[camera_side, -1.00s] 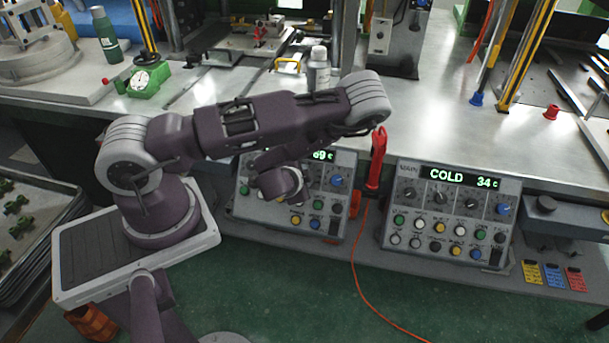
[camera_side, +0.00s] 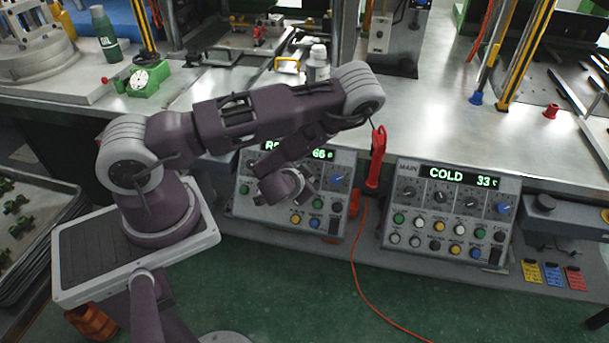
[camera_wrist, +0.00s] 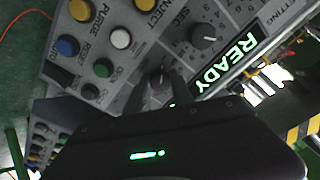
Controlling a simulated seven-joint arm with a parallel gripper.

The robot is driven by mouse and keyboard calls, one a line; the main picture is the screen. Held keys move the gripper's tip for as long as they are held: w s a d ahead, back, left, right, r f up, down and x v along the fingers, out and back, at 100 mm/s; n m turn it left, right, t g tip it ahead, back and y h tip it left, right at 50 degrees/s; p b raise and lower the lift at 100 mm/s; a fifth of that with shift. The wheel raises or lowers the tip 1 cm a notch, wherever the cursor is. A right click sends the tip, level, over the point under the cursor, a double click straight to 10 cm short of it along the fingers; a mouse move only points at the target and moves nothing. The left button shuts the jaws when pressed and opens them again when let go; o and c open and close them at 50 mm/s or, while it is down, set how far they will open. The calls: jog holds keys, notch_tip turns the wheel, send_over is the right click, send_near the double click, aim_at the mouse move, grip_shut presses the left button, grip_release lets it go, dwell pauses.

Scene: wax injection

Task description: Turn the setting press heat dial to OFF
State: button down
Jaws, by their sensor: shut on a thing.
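The setting press control panel (camera_side: 262,212) is the left one in the side view. Its green display (camera_wrist: 228,63) reads READY in the wrist view, with the word SETTING beside it. In the side view the reading is 66, partly covered by my arm. My gripper (camera_wrist: 155,92) is shut on a small grey dial (camera_wrist: 162,77) on this panel. The fingers hide most of the dial, so its pointer setting cannot be read. In the side view my gripper (camera_side: 305,192) is low over the panel's middle, with its fingertips mostly hidden.
Another grey knob (camera_wrist: 203,37) and several round buttons lie close to the fingers. A blue knob (camera_side: 339,180) sits at the panel's right. The MAIN panel (camera_side: 390,215) reads COLD 33. A red-handled tool (camera_side: 377,160) stands between the panels, with an orange cable below.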

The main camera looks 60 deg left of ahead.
jog(key=c, duration=1.1)
grip_release()
jog(key=shift+r, duration=0.1)
notch_tip(320, 180, up, 10)
jog(key=shift+f, duration=0.1)
